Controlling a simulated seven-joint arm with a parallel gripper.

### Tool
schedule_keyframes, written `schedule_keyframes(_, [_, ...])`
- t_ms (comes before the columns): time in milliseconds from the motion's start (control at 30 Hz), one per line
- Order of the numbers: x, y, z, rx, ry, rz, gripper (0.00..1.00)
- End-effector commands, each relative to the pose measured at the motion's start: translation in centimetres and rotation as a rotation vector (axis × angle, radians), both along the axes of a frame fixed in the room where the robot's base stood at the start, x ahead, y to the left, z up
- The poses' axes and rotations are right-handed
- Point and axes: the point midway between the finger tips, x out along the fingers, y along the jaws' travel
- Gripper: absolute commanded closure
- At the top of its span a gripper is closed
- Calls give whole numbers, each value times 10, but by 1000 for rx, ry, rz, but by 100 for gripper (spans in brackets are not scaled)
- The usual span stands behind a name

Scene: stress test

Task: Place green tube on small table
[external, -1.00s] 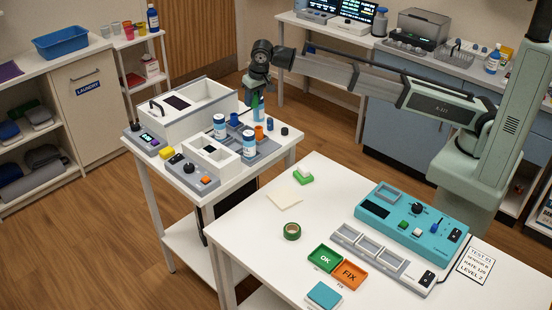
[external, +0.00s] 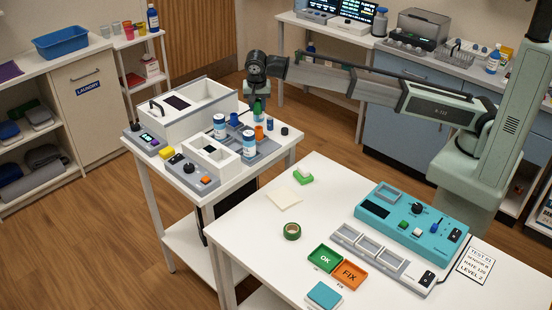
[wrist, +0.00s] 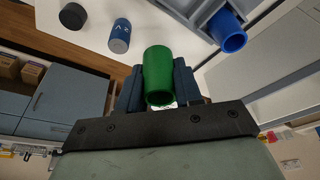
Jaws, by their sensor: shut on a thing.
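My gripper (external: 258,98) is shut on the green tube (wrist: 158,76), which sits between the two dark fingers in the wrist view. In the external view the green tube (external: 258,113) shows as a small dark green piece under my gripper, over the back right part of the small table (external: 282,152). I cannot tell whether its lower end touches the tabletop.
On the small table, a blue tube (wrist: 230,36), a navy cylinder (wrist: 120,34) and a black cap (wrist: 73,16) are close by. A white lidded machine (external: 185,107) fills the back left.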

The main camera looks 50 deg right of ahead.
Motion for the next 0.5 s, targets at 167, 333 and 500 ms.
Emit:
schedule_keyframes(167, [0,0,-25,0,0,1,99])
schedule_keyframes(333, [-1,0,-37,0,2,2,99])
schedule_keyframes(500, [-1,0,-58,0,2,2,99])
